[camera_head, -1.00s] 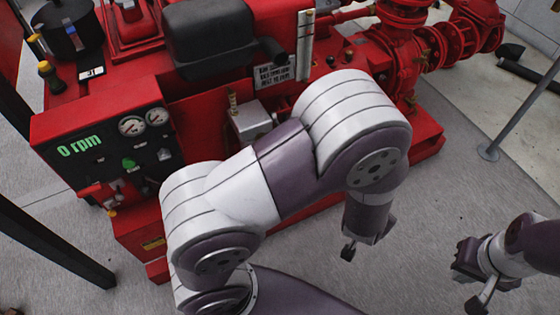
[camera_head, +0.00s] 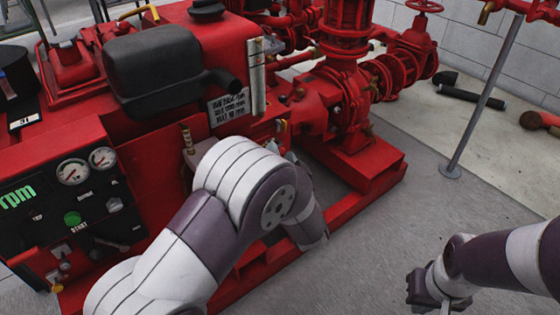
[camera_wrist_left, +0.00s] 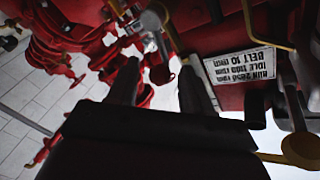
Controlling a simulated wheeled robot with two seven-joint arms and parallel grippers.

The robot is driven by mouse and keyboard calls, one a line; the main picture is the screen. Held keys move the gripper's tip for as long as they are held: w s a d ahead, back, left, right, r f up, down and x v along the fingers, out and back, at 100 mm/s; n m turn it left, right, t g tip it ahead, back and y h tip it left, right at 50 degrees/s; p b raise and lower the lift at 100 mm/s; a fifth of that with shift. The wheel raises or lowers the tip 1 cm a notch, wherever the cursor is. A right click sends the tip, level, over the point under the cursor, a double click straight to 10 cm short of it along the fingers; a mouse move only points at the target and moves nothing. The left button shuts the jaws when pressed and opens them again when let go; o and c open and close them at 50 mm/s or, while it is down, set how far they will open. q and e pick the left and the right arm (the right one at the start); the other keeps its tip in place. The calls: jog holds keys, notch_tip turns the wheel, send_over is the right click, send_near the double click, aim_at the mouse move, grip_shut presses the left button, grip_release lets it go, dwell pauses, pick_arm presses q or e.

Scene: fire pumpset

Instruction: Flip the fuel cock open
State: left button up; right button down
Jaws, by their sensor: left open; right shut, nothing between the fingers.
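A small grey metal fitting with brass parts (camera_wrist_left: 150,20) shows at the top of the left wrist view, just past the fingertips. It may be the fuel cock; its lever position cannot be told. My left gripper (camera_wrist_left: 160,75) is open, its two dark fingers pointing towards the fitting, with no clear grip on anything. In the head view my own left arm hides most of that gripper. My right gripper (camera_head: 430,292) is shut and empty at the lower right, over the floor and well away from the pumpset.
The red pumpset carries a black tank (camera_head: 165,62), a control panel (camera_head: 80,205) with gauges, and a white label plate (camera_head: 228,107). The label also shows upside down in the left wrist view (camera_wrist_left: 238,68). A grey post (camera_head: 478,110) stands right. Grey floor is open between.

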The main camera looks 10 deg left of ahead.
pick_arm(q)
jog(key=shift+x, duration=0.85)
grip_shut()
jog(key=shift+s+a+n+t+y+b, duration=0.3)
jog(key=shift+s+n+t+b, duration=0.2)
jog(key=shift+n, duration=0.6)
jog(key=shift+a+n, duration=0.1)
jog(key=shift+n, duration=0.3)
grip_release()
jog(key=shift+r, duration=0.1)
jog(key=shift+s, duration=0.15)
